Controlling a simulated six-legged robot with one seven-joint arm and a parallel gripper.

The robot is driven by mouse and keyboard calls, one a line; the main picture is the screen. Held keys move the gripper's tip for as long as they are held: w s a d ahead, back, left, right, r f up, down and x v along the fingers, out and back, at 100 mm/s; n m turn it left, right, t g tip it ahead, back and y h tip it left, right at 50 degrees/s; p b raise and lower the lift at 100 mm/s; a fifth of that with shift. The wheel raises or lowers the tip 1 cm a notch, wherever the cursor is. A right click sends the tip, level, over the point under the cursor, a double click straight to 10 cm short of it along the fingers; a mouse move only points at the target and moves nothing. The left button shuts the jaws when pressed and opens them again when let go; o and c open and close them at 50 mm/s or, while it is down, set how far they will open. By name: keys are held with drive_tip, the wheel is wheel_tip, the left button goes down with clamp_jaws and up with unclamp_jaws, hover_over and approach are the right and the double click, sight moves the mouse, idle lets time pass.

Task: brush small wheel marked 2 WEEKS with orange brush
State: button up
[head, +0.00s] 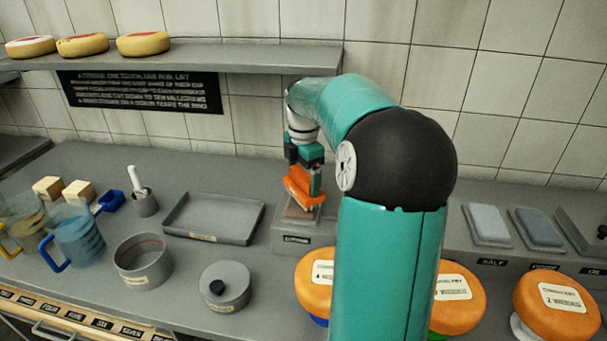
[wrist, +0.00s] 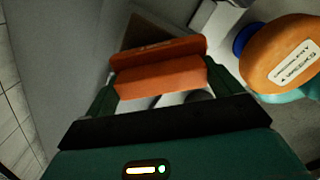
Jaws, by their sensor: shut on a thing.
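My gripper (head: 314,178) is shut on the orange brush (head: 301,189), above a low grey block with a label on its front. The orange brush also shows between the fingers in the wrist view (wrist: 158,72). In the head view, the wheel marked 2 WEEKS (head: 557,304) is orange with a white label and sits at the far right on a pale stand, well apart from my gripper. Two more orange wheels, one at the left (head: 312,284) and one at the right (head: 456,298), stand partly behind my arm.
Light and dark pads (head: 487,224) lie at the right. A shelf (head: 250,56) with several cheeses runs above.

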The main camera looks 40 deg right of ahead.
sight(303, 174)
drive_tip(key=shift+f, duration=0.4)
idle(1.1)
drive_tip(key=shift+r, duration=3.55)
